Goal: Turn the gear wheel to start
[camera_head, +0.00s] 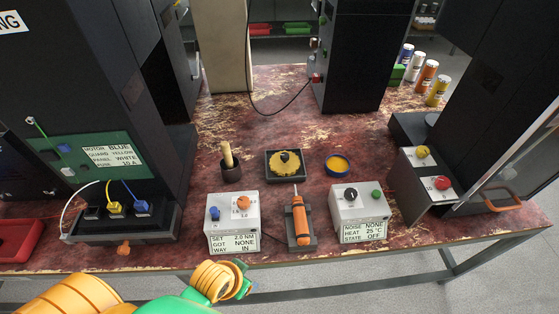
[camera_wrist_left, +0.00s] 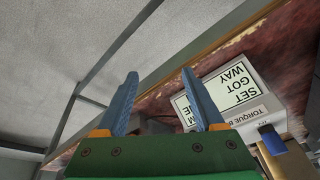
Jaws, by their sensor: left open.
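A yellow gear wheel (camera_head: 285,165) with a dark hub lies in a square black tray (camera_head: 270,178) at the middle of the bench. My left gripper (camera_head: 246,279) is at the bench's front edge, in front of the torque box (camera_head: 232,215) and well short of the gear wheel. In the left wrist view the left gripper (camera_wrist_left: 160,74) has its two blue fingers apart, with nothing between them. The torque box (camera_wrist_left: 237,90) shows beyond its right finger. The gear wheel is not visible in that view. My right gripper is not in view.
Dark machines flank the bench (camera_head: 240,120), whose back middle is mostly clear.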

